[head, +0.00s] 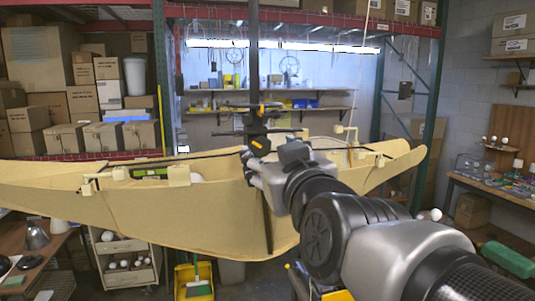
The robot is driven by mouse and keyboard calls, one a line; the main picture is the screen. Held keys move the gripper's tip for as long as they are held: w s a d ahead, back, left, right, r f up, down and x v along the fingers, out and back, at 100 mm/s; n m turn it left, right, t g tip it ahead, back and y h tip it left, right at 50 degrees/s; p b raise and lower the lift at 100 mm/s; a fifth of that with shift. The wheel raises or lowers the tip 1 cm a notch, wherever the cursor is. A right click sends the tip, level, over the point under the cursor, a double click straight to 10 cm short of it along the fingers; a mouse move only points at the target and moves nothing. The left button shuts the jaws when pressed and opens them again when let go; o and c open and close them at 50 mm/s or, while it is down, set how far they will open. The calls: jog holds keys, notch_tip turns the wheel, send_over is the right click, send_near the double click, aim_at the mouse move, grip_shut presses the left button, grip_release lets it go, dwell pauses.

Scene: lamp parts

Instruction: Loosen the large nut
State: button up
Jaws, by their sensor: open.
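A large tan, boat-shaped lamp body (140,208) spans the head view. A dark vertical rod (254,50) comes down to its middle. A dark fitting with yellow parts (258,128) sits on the rod. I cannot tell for sure which part is the large nut; it may be part of this fitting or be hidden. My gripper (251,164) is open, just below the fitting and close to the rod. I cannot tell whether it touches anything. My wrist and arm hide part of the lamp body's right half.
Thin dark bars (200,155) run sideways across the lamp body, with small tan blocks (178,175) near its rim. Shelves with cardboard boxes (40,58) stand at the back left. A workbench (490,188) is at the right. A white cart (125,262) stands below left.

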aim_at(263, 145)
jog(key=x, duration=0.7)
jog(key=shift+w+a, duration=0.15)
jog(key=shift+w, duration=0.25)
jog(key=shift+c, duration=0.3)
jog(key=c, duration=1)
jog(key=shift+f+m, duration=0.1)
jog(key=shift+m, duration=0.2)
jog(key=m+b, duration=0.3)
jog(key=shift+f+m+b, duration=0.1)
jog(key=shift+m+b, duration=0.25)
jog(key=shift+m, duration=0.05)
jog(key=m, duration=0.2)
jog(key=m+b, duration=0.1)
jog(key=m, duration=0.2)
jog(key=shift+d+m+b, duration=0.25)
jog(key=shift+m+b, duration=0.1)
jog(key=shift+m, duration=0.05)
